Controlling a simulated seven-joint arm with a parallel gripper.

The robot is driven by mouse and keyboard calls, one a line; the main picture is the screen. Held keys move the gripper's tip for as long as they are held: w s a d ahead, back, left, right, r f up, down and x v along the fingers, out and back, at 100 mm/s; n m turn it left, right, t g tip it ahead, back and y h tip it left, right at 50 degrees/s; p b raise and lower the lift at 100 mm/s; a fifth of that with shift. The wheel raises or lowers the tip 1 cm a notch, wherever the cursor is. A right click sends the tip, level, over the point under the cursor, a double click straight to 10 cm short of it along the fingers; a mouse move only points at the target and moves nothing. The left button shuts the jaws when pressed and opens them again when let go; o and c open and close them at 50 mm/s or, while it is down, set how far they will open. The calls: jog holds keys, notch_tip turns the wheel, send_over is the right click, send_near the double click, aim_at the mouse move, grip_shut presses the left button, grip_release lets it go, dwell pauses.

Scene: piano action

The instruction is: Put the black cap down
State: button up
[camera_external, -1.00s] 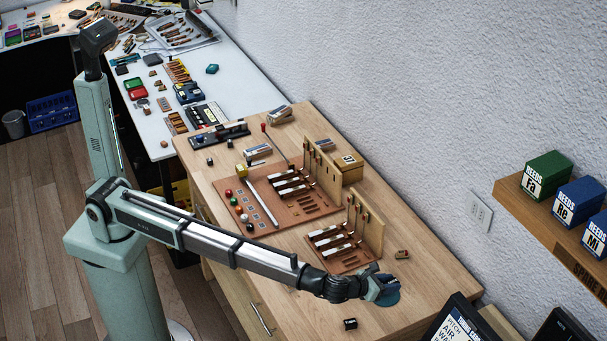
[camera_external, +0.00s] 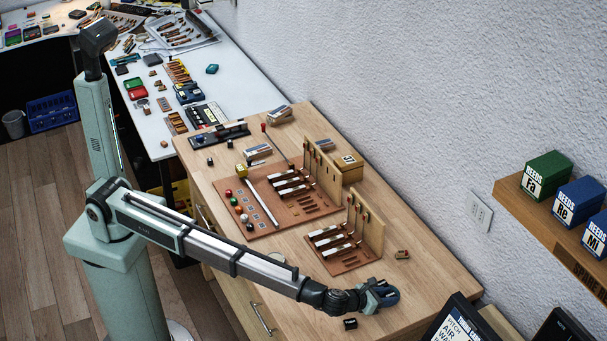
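My gripper (camera_external: 386,293) is over the front right part of the wooden bench, to the right of the small block near the edge. Its fingers are small and dark blue, and I cannot tell whether they are open or shut, or whether a cap is between them. A small round black cap (camera_external: 249,227) sits at the near end of a row of coloured caps on the left side of the large brown board (camera_external: 262,230). A small black block (camera_external: 350,324) lies near the bench's front edge, below my wrist.
A smaller brown board (camera_external: 345,266) with an upright wooden panel (camera_external: 368,227) stands just behind my gripper. Bare bench (camera_external: 432,280) lies right of my gripper.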

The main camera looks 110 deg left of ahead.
jog(key=shift+o, duration=0.6)
jog(key=shift+r, duration=0.2)
jog(key=v, duration=1.2)
